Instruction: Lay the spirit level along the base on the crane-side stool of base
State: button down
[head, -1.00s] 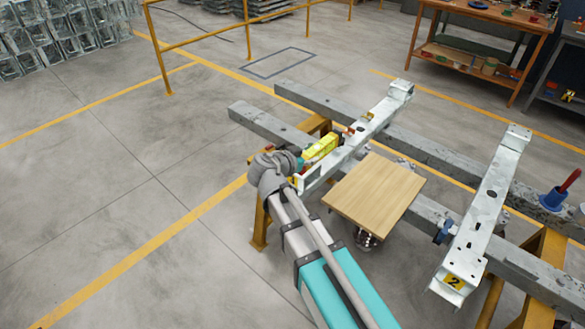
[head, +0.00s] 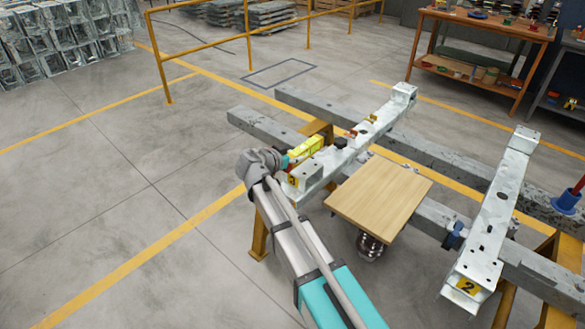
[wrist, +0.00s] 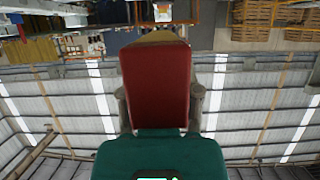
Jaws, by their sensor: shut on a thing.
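The yellow spirit level (head: 306,147) is in my gripper (head: 287,161) in the head view. It is held beside or just above the near part of the left pale metal base (head: 350,152); I cannot tell whether it touches. This base has a raised block, a stool, at its near end (head: 307,173) and another at its far end (head: 403,92). Which is crane-side is not clear. In the wrist view, a red face of the held thing (wrist: 155,82) fills the space between the grey fingers of my gripper (wrist: 158,105).
A second base (head: 490,220) marked 2 lies to the right. Both bases rest across long grey beams (head: 440,155) on yellow trestles. A wooden board (head: 380,195) stands between the bases. Open floor is at left; a workbench (head: 480,25) is at the back right.

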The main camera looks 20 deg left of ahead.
jog(key=shift+w, duration=0.1)
jog(key=shift+w+a+f+b, duration=0.25)
jog(key=shift+a+f+b, duration=0.05)
jog(key=shift+f+b, duration=1.7)
jog(key=shift+f, duration=0.1)
jog(key=shift+c, duration=1.5)
grip_release()
jog(key=shift+s+r, duration=0.1)
jog(key=shift+r, duration=0.15)
jog(key=p+v, duration=0.4)
jog(key=v, duration=0.7)
jog(key=shift+s+a+p, duration=0.15)
jog(key=shift+s+p, duration=0.15)
jog(key=shift+s, duration=0.05)
jog(key=shift+r, duration=0.1)
